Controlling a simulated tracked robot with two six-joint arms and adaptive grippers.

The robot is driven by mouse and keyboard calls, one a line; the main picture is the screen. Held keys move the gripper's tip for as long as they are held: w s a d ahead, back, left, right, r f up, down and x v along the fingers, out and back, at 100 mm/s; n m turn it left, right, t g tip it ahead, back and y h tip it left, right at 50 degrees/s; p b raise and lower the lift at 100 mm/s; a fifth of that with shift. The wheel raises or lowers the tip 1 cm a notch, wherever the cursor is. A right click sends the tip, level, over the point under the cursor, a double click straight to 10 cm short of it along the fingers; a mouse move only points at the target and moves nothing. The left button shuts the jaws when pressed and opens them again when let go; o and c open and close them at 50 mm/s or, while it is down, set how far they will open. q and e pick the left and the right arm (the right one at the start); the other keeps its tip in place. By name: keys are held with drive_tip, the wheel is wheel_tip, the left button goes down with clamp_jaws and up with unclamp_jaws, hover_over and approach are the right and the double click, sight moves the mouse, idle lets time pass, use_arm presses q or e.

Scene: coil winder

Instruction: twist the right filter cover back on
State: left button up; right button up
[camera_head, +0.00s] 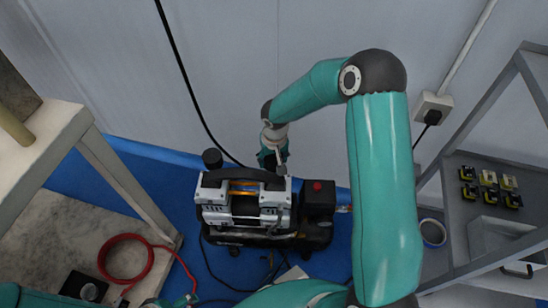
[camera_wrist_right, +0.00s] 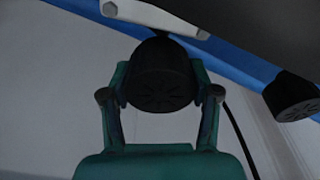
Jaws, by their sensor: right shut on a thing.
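The air compressor (camera_head: 245,208), with silver heads and a black handle, stands on the blue floor area. My right gripper (camera_head: 272,158) reaches down behind its right head. In the right wrist view, my right gripper (camera_wrist_right: 158,82) is shut on a round black filter cover (camera_wrist_right: 160,88) with a slotted face, one finger on each side. The cover is close to the machine's underside in that view; I cannot tell whether it is seated. The other black filter cover (camera_head: 212,158) is at the compressor's left end and also shows in the right wrist view (camera_wrist_right: 293,98). My left gripper is out of view.
A grey metal shelf (camera_head: 465,225) with small black-yellow parts (camera_head: 487,180) is at the right. A black cable hangs along the wall behind the compressor.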

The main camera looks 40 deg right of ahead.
drive_tip(key=shift+b, duration=0.6)
idle(0.7)
drive_tip(key=shift+f+b, duration=0.25)
drive_tip(key=shift+b, duration=0.05)
idle(0.4)
drive_tip(key=o, duration=0.4)
drive_tip(key=c, duration=0.5)
drive_tip(key=shift+f+m+b, duration=0.1)
drive_tip(key=shift+m+b, duration=0.3)
drive_tip(key=shift+b, duration=0.3)
drive_tip(key=m+b, duration=0.2)
drive_tip(key=b, duration=0.1)
drive_tip(key=shift+s+d+m, duration=0.1)
drive_tip(key=shift+m, duration=0.3)
drive_tip(key=shift+m+h+b, duration=0.3)
drive_tip(key=shift+m+b, duration=0.1)
drive_tip(key=shift+b, duration=0.35)
drive_tip(key=shift+m, duration=0.3)
